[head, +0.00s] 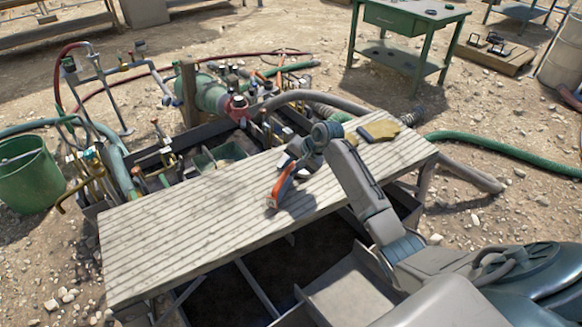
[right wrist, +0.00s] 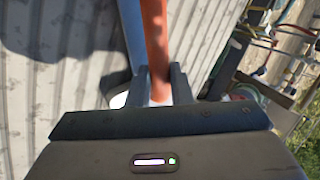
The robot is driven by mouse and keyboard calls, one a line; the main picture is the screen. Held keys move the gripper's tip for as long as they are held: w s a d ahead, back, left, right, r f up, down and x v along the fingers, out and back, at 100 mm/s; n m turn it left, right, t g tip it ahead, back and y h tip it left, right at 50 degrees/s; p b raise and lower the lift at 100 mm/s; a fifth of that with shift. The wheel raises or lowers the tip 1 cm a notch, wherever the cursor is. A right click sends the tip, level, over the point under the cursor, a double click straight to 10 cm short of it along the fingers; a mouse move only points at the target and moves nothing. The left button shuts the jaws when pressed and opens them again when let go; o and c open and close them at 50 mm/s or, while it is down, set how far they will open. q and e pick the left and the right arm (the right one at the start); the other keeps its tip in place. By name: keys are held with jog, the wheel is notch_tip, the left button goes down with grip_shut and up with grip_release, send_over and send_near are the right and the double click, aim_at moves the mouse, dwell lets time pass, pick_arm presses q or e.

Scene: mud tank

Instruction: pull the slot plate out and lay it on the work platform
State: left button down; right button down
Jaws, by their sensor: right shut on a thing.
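The work platform (head: 175,235) is a pale ribbed board lying across the tank. My right gripper (head: 297,158) is over the middle of it, shut on an orange-and-grey long piece (head: 281,188). In the right wrist view, the fingers (right wrist: 160,85) close around the orange bar (right wrist: 154,40), with a grey strip beside it. The piece is at or just above the ribbed board (right wrist: 60,95); I cannot tell whether it touches. I cannot tell for sure that it is the slot plate, and no other plate stands out clearly. My left gripper is not in view.
Yellow work gloves (head: 379,130) lie at the platform's right end. Behind it, the tank holds valves, pipes and a green pump (head: 205,93). A green bucket (head: 28,175) stands at left, and a green hose (head: 497,147) runs at right. The platform's left half is bare.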

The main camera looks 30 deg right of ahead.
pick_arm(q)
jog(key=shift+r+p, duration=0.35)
pick_arm(e)
jog(key=shift+f, duration=0.15)
jog(key=shift+f, duration=0.2)
jog(key=c, duration=1.2)
grip_release()
jog(key=shift+c, duration=0.2)
jog(key=shift+s+f, duration=0.15)
jog(key=shift+f, duration=0.05)
jog(key=shift+r, duration=0.1)
jog(key=shift+s+d+r, duration=0.2)
jog(key=shift+d+r, duration=0.05)
jog(key=shift+r, duration=0.4)
pick_arm(q)
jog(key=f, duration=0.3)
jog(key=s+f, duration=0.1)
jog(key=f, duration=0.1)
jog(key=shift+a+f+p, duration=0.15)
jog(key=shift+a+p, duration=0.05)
jog(key=shift+p, duration=0.15)
pick_arm(e)
jog(key=v, duration=0.9)
jog(key=shift+r, duration=0.15)
